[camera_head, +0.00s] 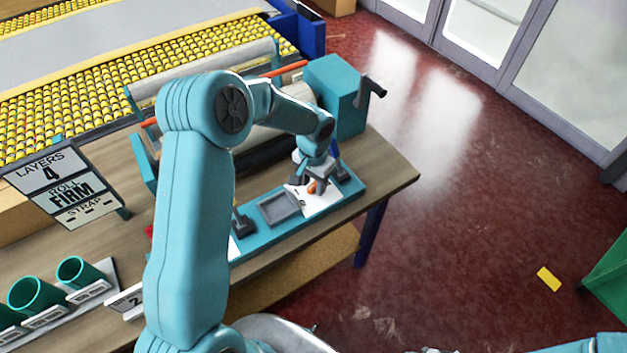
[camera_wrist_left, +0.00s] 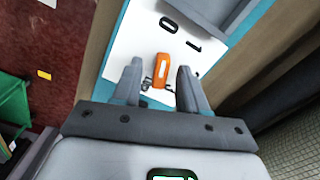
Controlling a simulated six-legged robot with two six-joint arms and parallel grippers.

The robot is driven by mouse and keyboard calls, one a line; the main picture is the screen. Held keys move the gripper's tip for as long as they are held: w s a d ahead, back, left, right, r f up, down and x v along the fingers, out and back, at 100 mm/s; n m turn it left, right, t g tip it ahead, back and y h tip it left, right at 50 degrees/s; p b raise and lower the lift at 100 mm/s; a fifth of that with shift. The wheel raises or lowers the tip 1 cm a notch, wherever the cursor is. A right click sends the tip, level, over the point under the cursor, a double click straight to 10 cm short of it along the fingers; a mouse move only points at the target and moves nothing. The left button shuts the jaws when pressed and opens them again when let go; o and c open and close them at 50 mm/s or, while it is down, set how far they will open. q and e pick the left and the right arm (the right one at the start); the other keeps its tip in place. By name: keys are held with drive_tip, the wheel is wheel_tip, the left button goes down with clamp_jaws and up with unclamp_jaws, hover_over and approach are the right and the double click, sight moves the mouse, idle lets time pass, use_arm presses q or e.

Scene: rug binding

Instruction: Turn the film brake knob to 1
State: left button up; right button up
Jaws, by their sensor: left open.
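The film brake knob is a small orange bar (camera_wrist_left: 161,72) on a white dial plate (camera_wrist_left: 128,40). In the left wrist view its far end points up, roughly toward the printed 0; the 1 is to the right of the 0. Other dark marks beside the knob are partly hidden. My left gripper (camera_wrist_left: 159,67) is open, with one finger on each side of the knob; I cannot tell if they touch it. In the head view the gripper (camera_head: 314,176) is over the plate (camera_head: 325,200), and the orange knob (camera_head: 313,187) shows below it. My right gripper is out of view.
The plate is on a teal panel (camera_head: 262,232) with a grey tray (camera_head: 279,208) and dark levers nearby. A teal box with a black crank (camera_head: 371,88) stands behind. Green cups (camera_head: 77,271) stand at left.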

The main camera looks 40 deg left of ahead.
use_arm(q)
drive_tip(key=shift+a, duration=0.1)
clamp_jaws()
drive_tip(key=shift+m, duration=0.3)
drive_tip(key=m+b, duration=0.1)
drive_tip(key=m, duration=0.2)
drive_tip(key=m+b, duration=0.1)
drive_tip(key=m, duration=0.2)
drive_tip(key=shift+m, duration=0.3)
drive_tip(key=shift+r+m, duration=0.1)
drive_tip(key=shift+m, duration=1.4)
drive_tip(key=shift+w, duration=0.1)
unclamp_jaws()
